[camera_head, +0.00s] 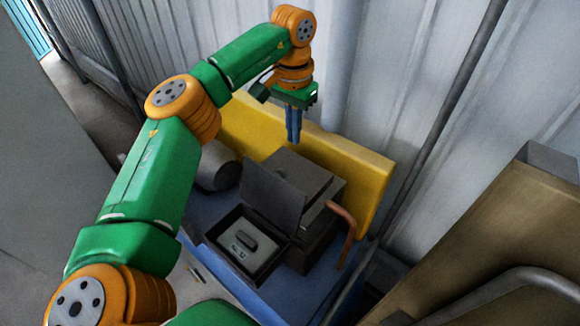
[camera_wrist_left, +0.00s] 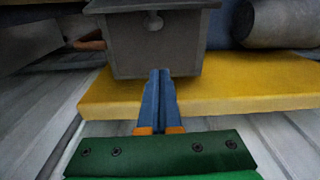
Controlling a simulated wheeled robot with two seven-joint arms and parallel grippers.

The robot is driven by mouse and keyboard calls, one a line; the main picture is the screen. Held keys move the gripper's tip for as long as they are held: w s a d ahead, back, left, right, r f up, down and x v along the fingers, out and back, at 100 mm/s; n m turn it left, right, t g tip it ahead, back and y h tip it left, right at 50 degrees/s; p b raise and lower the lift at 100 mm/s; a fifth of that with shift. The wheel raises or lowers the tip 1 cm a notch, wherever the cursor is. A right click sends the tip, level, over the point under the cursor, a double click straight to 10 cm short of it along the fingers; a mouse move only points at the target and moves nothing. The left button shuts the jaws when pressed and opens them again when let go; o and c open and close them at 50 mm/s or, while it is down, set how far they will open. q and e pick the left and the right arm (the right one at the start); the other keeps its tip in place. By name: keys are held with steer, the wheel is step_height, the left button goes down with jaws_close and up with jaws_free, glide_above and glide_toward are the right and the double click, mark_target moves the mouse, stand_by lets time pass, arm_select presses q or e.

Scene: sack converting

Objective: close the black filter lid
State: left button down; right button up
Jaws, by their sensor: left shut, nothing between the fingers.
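The black filter lid (camera_head: 272,194) stands raised, tilted up from the back of an open-topped dark filter box (camera_head: 266,273). Inside the box lies a pale filter insert (camera_head: 240,246) with a dark handle and a printed label. My left gripper (camera_head: 294,139) points down with its blue fingers together and empty. It is beyond the lid, near the far side of a larger dark grey housing (camera_head: 313,176). In the left wrist view the shut fingers (camera_wrist_left: 160,73) are in front of a dark grey housing face (camera_wrist_left: 150,53); contact cannot be told. The lid is not identifiable there. My right gripper is not in view.
A yellow panel (camera_head: 368,179) runs behind the housing. A grey cylinder (camera_head: 217,170) lies left of it. A copper pipe (camera_head: 344,222) bends down at its right. The blue machine bed (camera_head: 210,236) lies underneath. A corrugated wall (camera_head: 400,75) closes off the back.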

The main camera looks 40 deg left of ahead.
mark_target(274, 194)
arm_select(q)
steer(key=f, duration=0.5)
steer(key=f+p, duration=0.1)
steer(key=f, duration=0.1)
steer(key=shift+w+f, duration=0.25)
steer(key=shift+f, duration=0.05)
steer(key=s, duration=0.1)
steer(key=s+r+p, duration=0.1)
steer(key=s, duration=0.1)
steer(key=shift+a+p, duration=0.1)
steer(key=shift+p, duration=0.2)
steer(key=shift+s+r, duration=0.1)
steer(key=shift+s, duration=0.4)
steer(key=shift+w, duration=0.15)
